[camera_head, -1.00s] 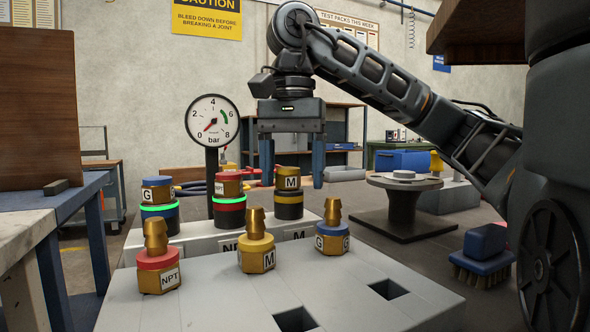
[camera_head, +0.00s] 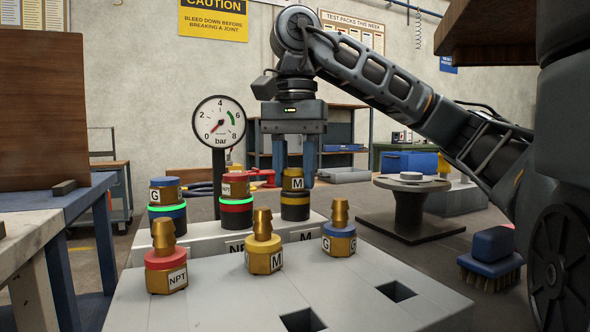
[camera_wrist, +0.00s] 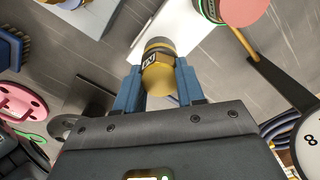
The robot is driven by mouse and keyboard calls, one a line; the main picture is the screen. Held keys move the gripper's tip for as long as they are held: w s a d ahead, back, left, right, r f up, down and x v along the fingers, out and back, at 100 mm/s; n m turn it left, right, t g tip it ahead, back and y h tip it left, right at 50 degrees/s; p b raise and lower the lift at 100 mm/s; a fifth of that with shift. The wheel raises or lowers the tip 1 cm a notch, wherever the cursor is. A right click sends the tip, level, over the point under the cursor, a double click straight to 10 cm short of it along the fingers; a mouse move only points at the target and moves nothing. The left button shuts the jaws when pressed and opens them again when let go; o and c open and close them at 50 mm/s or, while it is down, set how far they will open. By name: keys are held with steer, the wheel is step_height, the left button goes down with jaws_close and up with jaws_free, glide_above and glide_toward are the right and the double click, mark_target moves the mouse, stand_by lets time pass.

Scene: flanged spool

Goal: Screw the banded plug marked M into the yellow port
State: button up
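The banded plug marked M (camera_head: 293,181) is gold with a yellow band and a white M label. It stands upright on the yellow port (camera_head: 295,206), a dark cylinder with a yellow ring and no green light. My gripper (camera_head: 294,178) points down with its blue fingers on either side of the plug. In the wrist view the plug (camera_wrist: 159,82) sits between the fingertips (camera_wrist: 158,86), which appear to touch it on both sides. How deep the plug sits in the port is hidden.
Blue (camera_head: 167,212) and red (camera_head: 233,211) ports, left of it, carry capped plugs and glowing green rings. A pressure gauge (camera_head: 219,121) stands behind. Barbed fittings marked NPT (camera_head: 166,270), M (camera_head: 263,253) and G (camera_head: 339,238) stand on the grey front block. A spool (camera_head: 410,205) and brush (camera_head: 490,260) are right.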

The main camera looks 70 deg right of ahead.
jaws_close()
steer(key=m+b, duration=0.1)
steer(key=m, duration=0.3)
steer(key=shift+f, duration=0.1)
steer(key=m+b, duration=0.1)
steer(key=m, duration=0.4)
steer(key=shift+m, duration=1.5)
steer(key=shift+m+b, duration=0.5)
steer(key=shift+m, duration=0.6)
steer(key=m+b, duration=0.1)
steer(key=m, duration=0.4)
steer(key=shift+s, duration=0.1)
steer(key=shift+o, duration=0.9)
jaws_free()
steer(key=o, duration=0.4)
steer(key=shift+s+f, duration=0.1)
steer(key=shift+f, duration=0.05)
